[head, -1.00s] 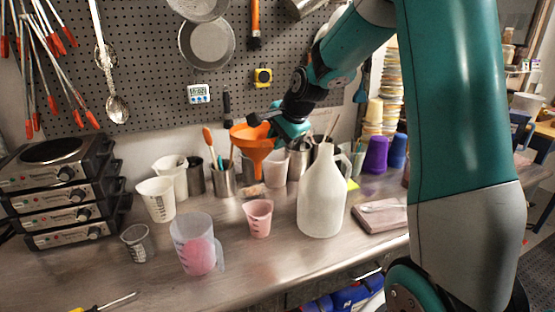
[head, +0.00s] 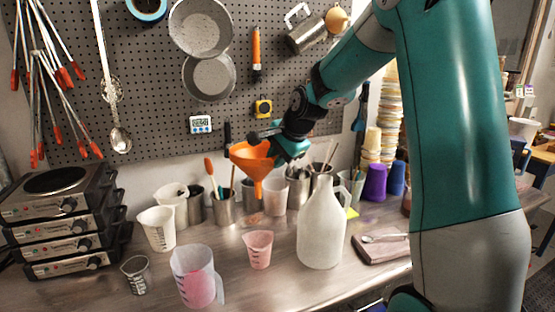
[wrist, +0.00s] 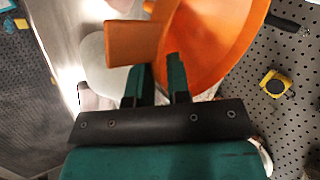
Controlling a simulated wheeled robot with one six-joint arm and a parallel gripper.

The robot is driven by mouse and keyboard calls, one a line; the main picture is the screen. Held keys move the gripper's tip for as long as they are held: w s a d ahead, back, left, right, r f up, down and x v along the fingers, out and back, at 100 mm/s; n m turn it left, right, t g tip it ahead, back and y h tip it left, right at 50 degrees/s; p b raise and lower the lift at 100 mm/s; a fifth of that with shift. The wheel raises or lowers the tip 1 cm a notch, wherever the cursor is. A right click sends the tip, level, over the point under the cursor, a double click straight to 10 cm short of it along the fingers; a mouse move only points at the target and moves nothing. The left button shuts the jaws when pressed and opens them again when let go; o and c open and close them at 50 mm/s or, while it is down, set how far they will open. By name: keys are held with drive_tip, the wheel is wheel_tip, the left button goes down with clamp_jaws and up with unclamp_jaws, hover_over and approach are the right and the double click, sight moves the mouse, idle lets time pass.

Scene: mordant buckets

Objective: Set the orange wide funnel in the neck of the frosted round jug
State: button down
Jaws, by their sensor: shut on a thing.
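The orange wide funnel (head: 252,160) is in the air above the bench, left of the jug's neck, with its spout pointing down. My gripper (head: 274,146) is shut on the funnel at its right side. In the wrist view the fingers (wrist: 160,82) close at the funnel's orange tab and wall (wrist: 208,45). The frosted round jug (head: 322,225) stands upright on the bench, with its narrow neck at the top and a handle on its right. A pale rounded shape, probably the jug (wrist: 102,62), shows behind the funnel in the wrist view. The funnel and jug are apart.
A pink cup (head: 259,249) and a clear measuring jug (head: 190,275) stand left of the jug. Steel pots with tools (head: 223,206) line the back. A wooden board (head: 383,248) lies right. The pegboard (head: 150,100) rises behind.

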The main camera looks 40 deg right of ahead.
wheel_tip(320, 180, up, 7)
drive_tip(key=p, duration=0.5)
idle(0.3)
